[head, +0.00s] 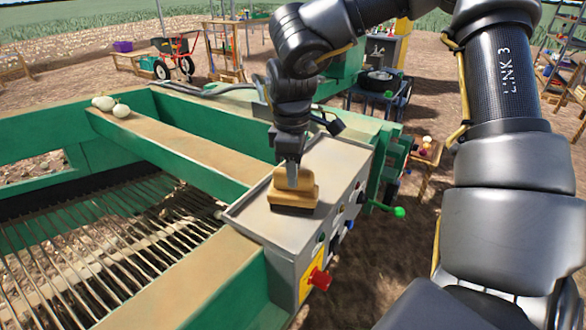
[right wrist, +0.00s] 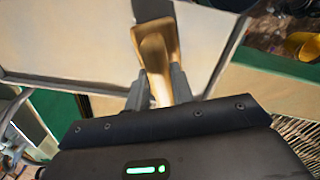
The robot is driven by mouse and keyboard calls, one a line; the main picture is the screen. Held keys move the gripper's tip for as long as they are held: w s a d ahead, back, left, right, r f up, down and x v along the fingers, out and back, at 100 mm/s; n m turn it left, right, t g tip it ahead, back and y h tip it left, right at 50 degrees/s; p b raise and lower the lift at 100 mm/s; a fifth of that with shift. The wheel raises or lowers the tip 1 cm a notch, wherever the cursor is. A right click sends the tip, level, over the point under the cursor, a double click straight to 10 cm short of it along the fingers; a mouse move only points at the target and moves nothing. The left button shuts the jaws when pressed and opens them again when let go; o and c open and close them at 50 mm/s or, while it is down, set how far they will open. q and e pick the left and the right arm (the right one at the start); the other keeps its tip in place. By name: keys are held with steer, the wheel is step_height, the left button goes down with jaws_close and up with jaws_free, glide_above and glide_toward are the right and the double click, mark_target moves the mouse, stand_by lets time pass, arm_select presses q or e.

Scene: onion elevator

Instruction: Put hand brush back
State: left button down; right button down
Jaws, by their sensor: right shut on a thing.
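The hand brush (head: 294,194) has a tan wooden body and dark bristles. In the head view it is on the grey top of the control box (head: 330,165), bristles down. My right gripper (head: 292,178) comes down from above and is shut on the brush. In the right wrist view the brush (right wrist: 157,55) extends away from between the two fingers (right wrist: 158,90). Whether the bristles press on the box top or hang just above it, I cannot tell. My left gripper is not in view.
Green machine beams (head: 200,120) frame a bar grate (head: 110,245) at left. Box top around the brush is clear.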

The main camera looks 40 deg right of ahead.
steer(key=shift+s+f+b, duration=0.1)
steer(key=shift+f+b, duration=0.05)
steer(key=shift+b, duration=0.15)
steer(key=c, duration=1.2)
jaws_free()
steer(key=shift+r+p, duration=0.4)
steer(key=shift+p, duration=0.05)
step_height(320, 180, up, 12)
steer(key=shift+a+f, duration=0.15)
